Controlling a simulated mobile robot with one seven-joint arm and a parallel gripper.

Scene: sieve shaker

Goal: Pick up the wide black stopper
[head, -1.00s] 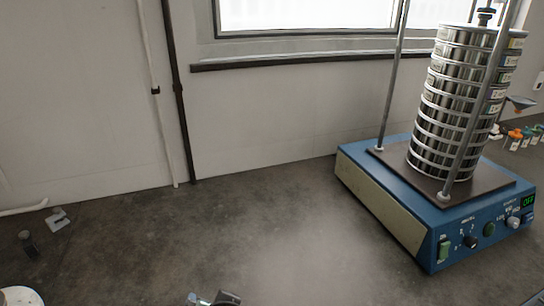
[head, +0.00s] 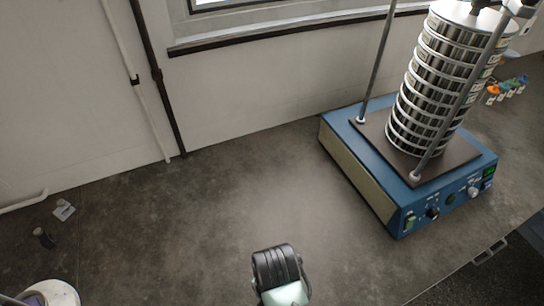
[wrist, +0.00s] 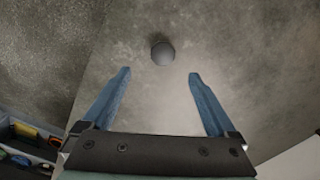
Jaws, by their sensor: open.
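A dark, rounded object, apparently the wide black stopper (wrist: 162,53), sits on the grey surface in the wrist view, seen from above. My gripper (wrist: 160,76) has its two blue fingers spread apart with nothing between them. The stopper appears just beyond the fingertips, roughly centred between them, and no finger touches it. In the head view a part of my arm shows at the bottom centre, and the fingers are not visible. A small dark object (head: 43,237) lies on the bench at the far left there; I cannot tell whether it is the same stopper.
The blue sieve shaker (head: 358,175) with its sieve stack (head: 432,85) stands at the right of the bench. A white round container (head: 50,292) is at the lower left. Bins with coloured items (wrist: 22,145) show at lower left in the wrist view. The bench middle is clear.

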